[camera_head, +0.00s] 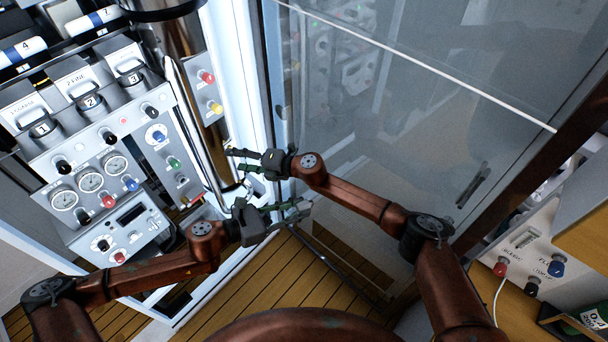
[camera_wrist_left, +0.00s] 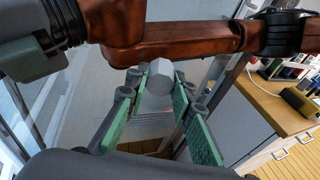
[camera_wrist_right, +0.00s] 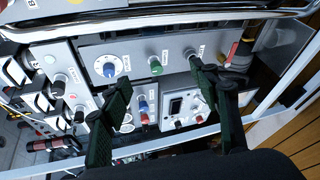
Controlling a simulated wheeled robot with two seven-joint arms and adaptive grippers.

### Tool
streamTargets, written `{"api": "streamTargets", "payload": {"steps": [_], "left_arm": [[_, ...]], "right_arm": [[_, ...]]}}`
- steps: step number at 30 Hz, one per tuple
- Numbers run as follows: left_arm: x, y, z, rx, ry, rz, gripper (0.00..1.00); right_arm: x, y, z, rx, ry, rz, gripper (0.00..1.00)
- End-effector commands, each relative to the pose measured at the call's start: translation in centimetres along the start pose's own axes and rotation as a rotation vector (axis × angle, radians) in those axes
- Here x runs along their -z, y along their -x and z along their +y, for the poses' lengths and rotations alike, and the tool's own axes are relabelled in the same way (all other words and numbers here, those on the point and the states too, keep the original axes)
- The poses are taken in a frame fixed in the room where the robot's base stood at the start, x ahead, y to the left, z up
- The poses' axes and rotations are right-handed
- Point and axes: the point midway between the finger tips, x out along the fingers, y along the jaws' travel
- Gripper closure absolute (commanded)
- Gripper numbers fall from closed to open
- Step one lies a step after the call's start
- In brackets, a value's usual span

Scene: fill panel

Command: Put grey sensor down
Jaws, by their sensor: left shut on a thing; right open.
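The grey sensor (camera_wrist_left: 159,77) is a pale grey, faceted piece between the green-padded fingers of my left gripper (camera_wrist_left: 158,92). In the head view the left gripper (camera_head: 290,209) is shut on it, and the grey sensor (camera_head: 298,211) shows partly at the fingertips, in front of the glass door's lower left. My right gripper (camera_head: 236,160) is above and to the left of it, by the panel's right edge. In the right wrist view the right gripper (camera_wrist_right: 160,75) has its fingers apart and empty, in front of the fill panel (camera_wrist_right: 215,47).
The fill panel (camera_head: 105,140) with knobs, gauges and numbered latches stands at the left, with a chrome rail (camera_head: 197,130) along its edge. A large glass door (camera_head: 420,110) fills the upper right. A wooden counter (camera_head: 515,315) with a knobbed box (camera_head: 528,255) is at lower right.

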Motion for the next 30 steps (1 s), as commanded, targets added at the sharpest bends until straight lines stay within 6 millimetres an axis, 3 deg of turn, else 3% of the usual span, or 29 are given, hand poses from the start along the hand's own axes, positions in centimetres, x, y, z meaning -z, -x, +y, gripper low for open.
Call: {"api": "streamTargets", "payload": {"steps": [1,5,9,12,17,20,24,30], "left_arm": [[0.0,0.0,0.0,0.0,0.0,0.0,1.0],[0.0,0.0,0.0,0.0,0.0,0.0,1.0],[0.0,0.0,0.0,0.0,0.0,0.0,1.0],[0.0,0.0,0.0,0.0,0.0,0.0,1.0],[0.0,0.0,0.0,0.0,0.0,0.0,1.0],[0.0,0.0,0.0,0.0,0.0,0.0,1.0],[0.0,0.0,0.0,0.0,0.0,0.0,1.0],[0.0,0.0,0.0,0.0,0.0,0.0,1.0]], "right_arm": [[-1.1,0.2,3.3,-0.01,0.04,-0.005,0.44],[-1.2,0.6,10.2,-0.015,0.128,0.036,0.44],[2.5,0.8,15.0,0.035,0.214,0.166,0.44],[5.4,1.7,16.9,0.107,0.276,0.267,0.44],[9.3,5.8,16.4,0.312,0.401,0.439,0.44],[10.4,10.4,14.3,0.501,0.477,0.539,0.44],[10.1,17.7,11.9,0.772,0.542,0.625,0.44],[8.7,25.6,10.6,1.042,0.564,0.662,0.44]]}}
